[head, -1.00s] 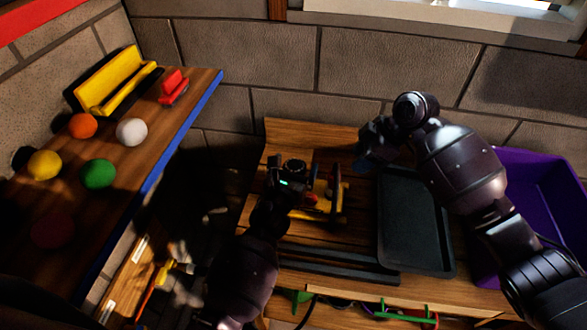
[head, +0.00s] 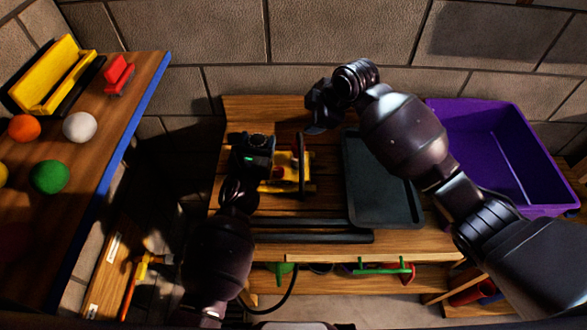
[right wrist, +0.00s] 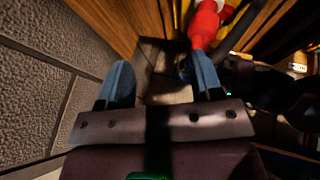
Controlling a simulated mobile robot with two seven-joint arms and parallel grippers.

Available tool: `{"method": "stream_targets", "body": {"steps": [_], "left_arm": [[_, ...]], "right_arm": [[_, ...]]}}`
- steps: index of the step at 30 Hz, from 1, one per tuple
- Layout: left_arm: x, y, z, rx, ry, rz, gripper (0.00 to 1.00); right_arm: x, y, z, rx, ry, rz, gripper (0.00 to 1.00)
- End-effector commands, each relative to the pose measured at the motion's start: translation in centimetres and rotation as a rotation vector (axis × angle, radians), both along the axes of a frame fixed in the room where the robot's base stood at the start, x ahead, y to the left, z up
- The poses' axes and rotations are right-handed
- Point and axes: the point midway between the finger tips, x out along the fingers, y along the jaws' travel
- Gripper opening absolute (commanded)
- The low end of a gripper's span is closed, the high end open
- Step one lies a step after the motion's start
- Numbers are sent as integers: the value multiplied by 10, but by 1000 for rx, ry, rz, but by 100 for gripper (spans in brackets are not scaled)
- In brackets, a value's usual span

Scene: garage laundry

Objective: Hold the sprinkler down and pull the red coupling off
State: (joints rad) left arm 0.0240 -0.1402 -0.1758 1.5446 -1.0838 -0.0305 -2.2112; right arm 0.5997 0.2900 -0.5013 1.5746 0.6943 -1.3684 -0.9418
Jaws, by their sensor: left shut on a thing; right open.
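The yellow sprinkler (head: 275,187) sits on the wooden bench, partly hidden by my left gripper (head: 268,160). That gripper is shut on it from the left. The red coupling (right wrist: 204,26) shows at the top of the right wrist view, beyond the right-hand finger, with a white part beside it. In the head view it is small and mostly hidden. My right gripper (head: 320,120) is above the bench, up and to the right of the sprinkler. In the right wrist view its two blue-grey fingers (right wrist: 162,80) are apart with nothing between them.
A dark tray (head: 395,215) lies right of the sprinkler, under my right arm. A purple bin (head: 480,150) stands further right. Dark bars (head: 310,237) lie along the bench's front. A shelf (head: 110,125) with several balls is at left. A block wall is close behind.

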Motion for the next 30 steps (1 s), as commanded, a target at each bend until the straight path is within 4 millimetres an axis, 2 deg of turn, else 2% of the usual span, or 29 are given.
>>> {"method": "stream_targets", "body": {"steps": [9, 16, 20, 26, 30], "left_arm": [[0, 0, 0, 1, 0, 0, 27], [0, 0, 0, 1, 0, 0, 27], [0, 0, 0, 1, 0, 0, 27], [0, 0, 0, 1, 0, 0, 27], [0, 0, 0, 1, 0, 0, 27]], "right_arm": [[22, 25, 30, -94, -478, 26, 60], [21, 36, 52, -226, -793, 80, 60], [8, 37, 44, -375, -919, 151, 60], [-26, 35, 10, -686, -1027, 317, 60], [-56, 33, -17, -925, -1062, 462, 60]]}}
